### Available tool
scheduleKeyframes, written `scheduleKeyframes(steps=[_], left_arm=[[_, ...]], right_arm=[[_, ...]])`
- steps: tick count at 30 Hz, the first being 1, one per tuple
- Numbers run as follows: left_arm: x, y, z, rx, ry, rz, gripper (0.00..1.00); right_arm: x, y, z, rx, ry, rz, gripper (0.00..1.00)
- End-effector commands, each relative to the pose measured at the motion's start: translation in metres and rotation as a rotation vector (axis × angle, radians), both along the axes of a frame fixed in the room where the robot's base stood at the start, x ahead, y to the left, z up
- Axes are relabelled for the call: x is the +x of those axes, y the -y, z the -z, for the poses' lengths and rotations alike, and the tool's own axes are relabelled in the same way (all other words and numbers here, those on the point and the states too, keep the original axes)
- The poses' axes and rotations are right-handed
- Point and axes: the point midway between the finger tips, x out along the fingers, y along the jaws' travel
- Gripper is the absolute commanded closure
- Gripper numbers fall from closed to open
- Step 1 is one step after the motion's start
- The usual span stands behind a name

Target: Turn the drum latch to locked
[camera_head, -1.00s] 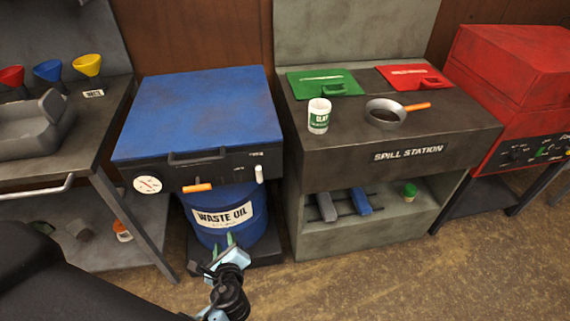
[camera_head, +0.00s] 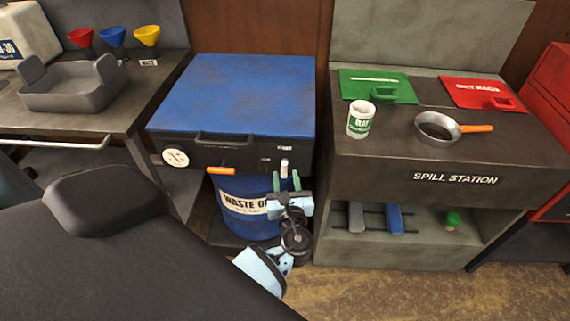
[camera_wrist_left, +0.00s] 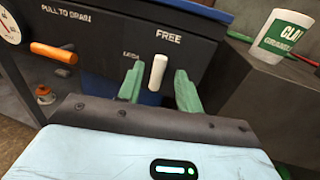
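The drum latch (camera_head: 284,168) is a short white lever on the black front panel of the blue drum unit (camera_head: 230,95). In the left wrist view the latch (camera_wrist_left: 157,72) stands nearly upright, just below the word FREE. My right gripper is not in view.
An orange drain handle (camera_head: 233,171) and a round gauge (camera_head: 175,158) are left of the latch. The waste oil drum (camera_head: 245,205) stands below the panel. The spill station (camera_head: 440,160) is close on the right, with a white can (camera_head: 361,118) near its edge.

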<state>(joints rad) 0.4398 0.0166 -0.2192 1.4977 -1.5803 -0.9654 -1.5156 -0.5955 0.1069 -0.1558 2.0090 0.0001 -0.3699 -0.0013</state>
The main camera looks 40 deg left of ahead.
Motion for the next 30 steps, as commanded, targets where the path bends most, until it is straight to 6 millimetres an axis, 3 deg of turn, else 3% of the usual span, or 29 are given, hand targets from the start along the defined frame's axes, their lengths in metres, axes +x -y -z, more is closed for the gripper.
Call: scheduleKeyframes(steps=[10,22,30], left_arm=[[0.035,-0.033,0.0,0.001,0.001,0.0,0.64],[0.042,-0.039,0.0,-0.001,0.001,0.001,0.64],[0.041,-0.039,0.0,-0.001,0.001,0.001,0.97]], right_arm=[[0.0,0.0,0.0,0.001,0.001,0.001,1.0],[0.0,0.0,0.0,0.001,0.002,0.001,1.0],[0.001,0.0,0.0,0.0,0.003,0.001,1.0]])
